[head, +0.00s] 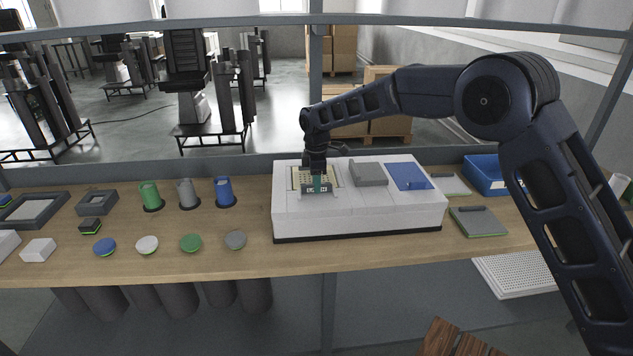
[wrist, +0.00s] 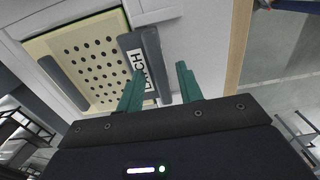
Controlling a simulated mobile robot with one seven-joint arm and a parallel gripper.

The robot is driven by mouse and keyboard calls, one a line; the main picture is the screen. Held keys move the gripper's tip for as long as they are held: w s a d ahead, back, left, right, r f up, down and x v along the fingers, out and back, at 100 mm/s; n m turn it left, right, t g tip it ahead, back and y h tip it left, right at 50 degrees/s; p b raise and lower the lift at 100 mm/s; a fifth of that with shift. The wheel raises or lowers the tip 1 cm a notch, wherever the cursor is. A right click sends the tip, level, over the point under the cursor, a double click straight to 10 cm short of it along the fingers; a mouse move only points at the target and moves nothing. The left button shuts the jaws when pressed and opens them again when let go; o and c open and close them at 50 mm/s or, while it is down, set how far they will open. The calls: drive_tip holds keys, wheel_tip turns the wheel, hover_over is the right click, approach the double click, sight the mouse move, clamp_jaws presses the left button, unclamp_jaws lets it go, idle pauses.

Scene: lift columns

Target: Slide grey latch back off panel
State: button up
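The cream panel (head: 296,178) with rows of dark holes lies on the left part of the white housing. It also shows in the wrist view (wrist: 85,62). The grey latch (wrist: 127,43), with a white label partly reading "LATCH", sits at the panel's right edge in the wrist view. In the head view, the latch (head: 330,190) is at the panel's front edge, partly behind my gripper. My gripper (wrist: 159,70) has its teal fingers apart, with the latch's raised grey part between them. I cannot tell whether either finger touches it. In the head view, my gripper (head: 317,181) points down there.
The white housing (head: 350,216) also carries a grey block (head: 369,174) and a blue plate (head: 408,176). Coloured cups and discs stand left on the wooden bench (head: 150,262). A blue bin (head: 487,178) and a grey-green plate (head: 478,222) are right. The bench's front strip is clear.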

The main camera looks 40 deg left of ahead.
sight(317, 196)
clamp_jaws()
drive_tip(key=shift+s+d, duration=0.65)
drive_tip(key=shift+d, duration=0.05)
drive_tip(key=shift+o, duration=0.3)
unclamp_jaws()
drive_tip(key=shift+r, duration=0.15)
wheel_tip(317, 196, up, 11)
drive_tip(key=shift+f, duration=0.2)
